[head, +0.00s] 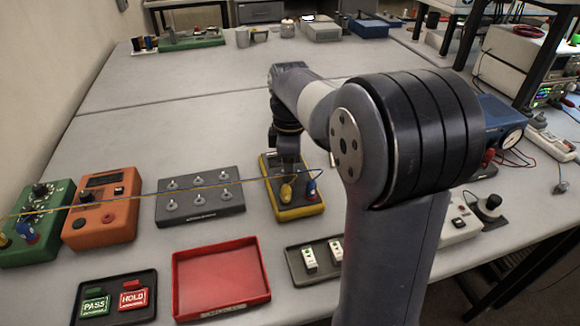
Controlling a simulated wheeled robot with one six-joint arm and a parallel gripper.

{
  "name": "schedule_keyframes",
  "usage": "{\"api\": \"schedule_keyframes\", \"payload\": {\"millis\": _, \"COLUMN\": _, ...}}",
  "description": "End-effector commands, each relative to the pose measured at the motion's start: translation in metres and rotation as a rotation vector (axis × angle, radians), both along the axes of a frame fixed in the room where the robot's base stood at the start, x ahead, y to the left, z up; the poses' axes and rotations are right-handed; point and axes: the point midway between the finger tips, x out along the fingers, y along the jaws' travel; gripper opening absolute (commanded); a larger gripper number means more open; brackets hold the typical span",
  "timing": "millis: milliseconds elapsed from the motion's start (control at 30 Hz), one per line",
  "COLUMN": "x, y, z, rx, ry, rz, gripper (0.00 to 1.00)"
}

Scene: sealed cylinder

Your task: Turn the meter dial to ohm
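The yellow-and-dark meter (297,212) lies on the grey table near the middle of the head view. A yellow plug and a blue plug stand in its lower part, with leads attached. My gripper (288,160) points down over the upper part of the meter. The gripper and wrist hide the dial and most of the meter's face, so I cannot see the dial's setting or whether the fingers touch it. The fingertips are too small and dark to tell whether they are open or shut.
Left of the meter are a grey switch box (201,209), an orange box (101,222) and a green box (40,238). A yellow lead crosses over them. In front are a red tray (220,277) and a dark tray with PASS and HOLD blocks (118,299).

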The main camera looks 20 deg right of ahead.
Motion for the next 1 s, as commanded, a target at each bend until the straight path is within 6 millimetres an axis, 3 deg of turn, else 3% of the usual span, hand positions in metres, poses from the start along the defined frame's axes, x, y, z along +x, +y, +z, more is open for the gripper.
{"api": "schedule_keyframes", "payload": {"millis": 333, "x": 0.0000, "y": 0.0000, "z": -0.0042, "rx": 0.000, "ry": -0.001, "rz": 0.000, "gripper": 0.50}}
{"api": "schedule_keyframes", "payload": {"millis": 867, "x": -0.0001, "y": 0.0000, "z": -0.0040, "rx": 0.000, "ry": 0.000, "rz": 0.000, "gripper": 0.07}}
{"api": "schedule_keyframes", "payload": {"millis": 1000, "x": -0.0002, "y": 0.0001, "z": -0.0039, "rx": 0.000, "ry": 0.000, "rz": -0.004, "gripper": 0.06}}
